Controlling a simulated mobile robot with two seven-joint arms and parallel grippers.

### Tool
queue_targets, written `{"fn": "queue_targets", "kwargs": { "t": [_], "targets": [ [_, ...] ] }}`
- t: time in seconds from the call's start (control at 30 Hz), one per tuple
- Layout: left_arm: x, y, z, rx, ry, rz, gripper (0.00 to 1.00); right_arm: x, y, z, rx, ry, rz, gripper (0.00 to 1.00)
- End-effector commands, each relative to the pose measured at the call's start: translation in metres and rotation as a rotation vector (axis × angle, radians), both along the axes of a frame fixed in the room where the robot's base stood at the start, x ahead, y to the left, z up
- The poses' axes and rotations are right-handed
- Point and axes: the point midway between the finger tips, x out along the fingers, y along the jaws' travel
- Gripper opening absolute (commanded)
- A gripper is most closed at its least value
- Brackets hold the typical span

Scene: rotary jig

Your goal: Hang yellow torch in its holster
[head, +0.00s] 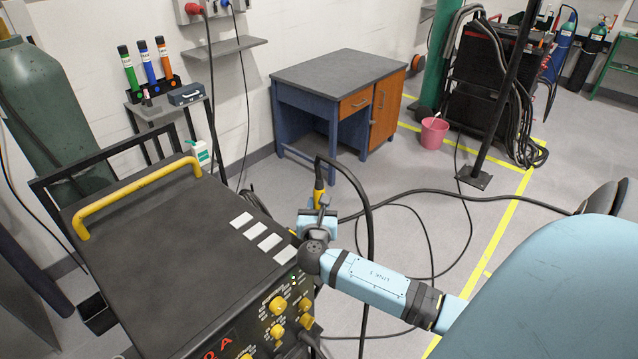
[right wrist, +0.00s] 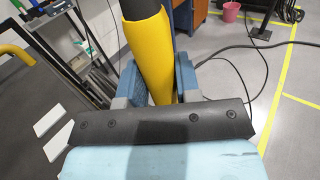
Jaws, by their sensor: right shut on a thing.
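The yellow torch (head: 319,192) stands roughly upright in my right gripper (head: 319,212), beside the right edge of the black machine. A black cable loops from the torch's top down towards the floor. In the right wrist view, the yellow torch body (right wrist: 150,50) sits between the two blue fingers of my right gripper (right wrist: 158,88), which is shut on it. The torch's lower end is hidden behind the gripper. I cannot identify the holster for certain. A small open black box (head: 97,315) is at the machine's left side. My left gripper is not in view.
The black machine (head: 150,255) has a yellow handle (head: 135,195), pale plates on top and yellow knobs on its front. A workbench (head: 340,75) and pink bucket (head: 433,133) stand behind. Black cables lie across the floor to the right of the machine.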

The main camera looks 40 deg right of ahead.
Motion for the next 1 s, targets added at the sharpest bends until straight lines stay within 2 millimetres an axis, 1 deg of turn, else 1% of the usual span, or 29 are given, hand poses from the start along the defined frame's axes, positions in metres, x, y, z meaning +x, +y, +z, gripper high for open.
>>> {"fn": "queue_targets", "kwargs": {
  "t": [0.57,0.6,0.67,0.7,0.73,1.0],
  "targets": [
    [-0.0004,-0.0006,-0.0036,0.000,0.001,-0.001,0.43,0.0002,0.0001,-0.0079,-0.001,-0.001,0.000,0.07],
    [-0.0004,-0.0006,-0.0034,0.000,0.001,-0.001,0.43,0.0002,0.0001,-0.0077,-0.001,-0.001,0.000,0.35],
    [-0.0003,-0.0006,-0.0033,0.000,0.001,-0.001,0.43,0.0002,0.0001,-0.0076,-0.001,-0.001,0.000,0.49],
    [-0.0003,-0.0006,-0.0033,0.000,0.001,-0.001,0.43,0.0002,0.0001,-0.0076,-0.001,-0.001,0.000,0.58],
    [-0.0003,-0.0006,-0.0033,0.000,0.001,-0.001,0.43,0.0001,0.0000,-0.0077,-0.001,-0.001,0.000,0.60],
    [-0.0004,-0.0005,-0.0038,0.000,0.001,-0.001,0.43,-0.0006,0.0007,-0.0094,0.000,0.001,0.000,0.60]
  ]
}}
